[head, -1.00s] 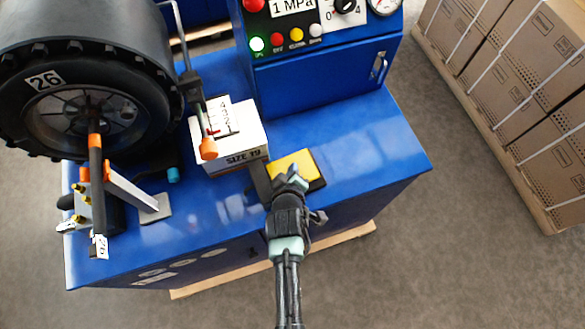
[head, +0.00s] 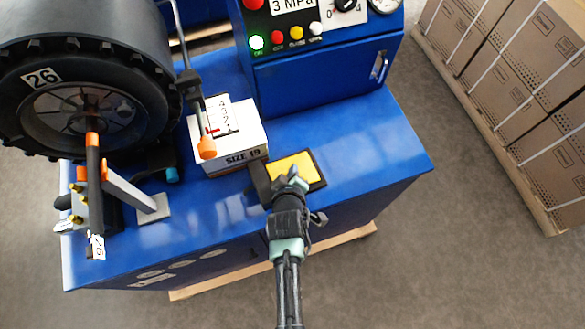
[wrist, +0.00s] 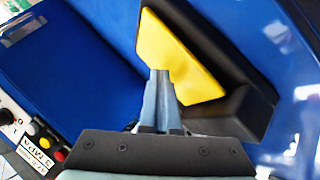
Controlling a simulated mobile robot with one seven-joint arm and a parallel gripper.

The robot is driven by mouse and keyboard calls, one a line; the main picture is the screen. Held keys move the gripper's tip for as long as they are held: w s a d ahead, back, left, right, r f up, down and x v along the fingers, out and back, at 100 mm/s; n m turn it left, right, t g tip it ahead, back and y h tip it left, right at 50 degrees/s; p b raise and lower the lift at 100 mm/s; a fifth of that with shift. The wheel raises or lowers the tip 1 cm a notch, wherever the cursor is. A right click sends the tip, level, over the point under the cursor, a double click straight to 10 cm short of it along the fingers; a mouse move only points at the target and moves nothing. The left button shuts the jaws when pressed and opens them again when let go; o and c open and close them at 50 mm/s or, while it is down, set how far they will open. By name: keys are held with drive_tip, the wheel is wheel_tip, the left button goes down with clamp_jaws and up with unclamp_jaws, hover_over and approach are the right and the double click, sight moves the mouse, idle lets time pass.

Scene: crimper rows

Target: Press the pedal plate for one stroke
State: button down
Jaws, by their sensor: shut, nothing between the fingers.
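The pedal plate (head: 293,166) is a yellow plate in a black housing on the blue bench top. It also shows in the wrist view (wrist: 178,48), tilted in its black housing (wrist: 252,105). My gripper (head: 294,177) is shut and empty. In the wrist view its closed fingertips (wrist: 161,76) overlap the yellow plate's edge and seem to touch it. The pressure display (head: 292,5) on the blue control box reads 3 MPa. A white box (head: 228,137) marked SIZE 19, with a numbered scale, stands left of the pedal.
A large black wheel-like die head (head: 85,100) marked 26 stands at the left of the blue bench (head: 370,150). The control box (head: 318,82) with buttons and a lit green lamp stands behind the pedal. Wrapped cartons (head: 520,70) stand at right. Bench top right of the pedal is clear.

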drive_tip(key=shift+d+f, duration=0.1)
drive_tip(key=shift+s+r+p, duration=0.1)
drive_tip(key=shift+r+p, duration=1.1)
drive_tip(key=shift+r, duration=0.05)
drive_tip(key=r+p, duration=0.4)
drive_tip(key=r, duration=0.1)
drive_tip(key=shift+a+p, duration=0.3)
drive_tip(key=shift+a, duration=0.1)
idle(1.3)
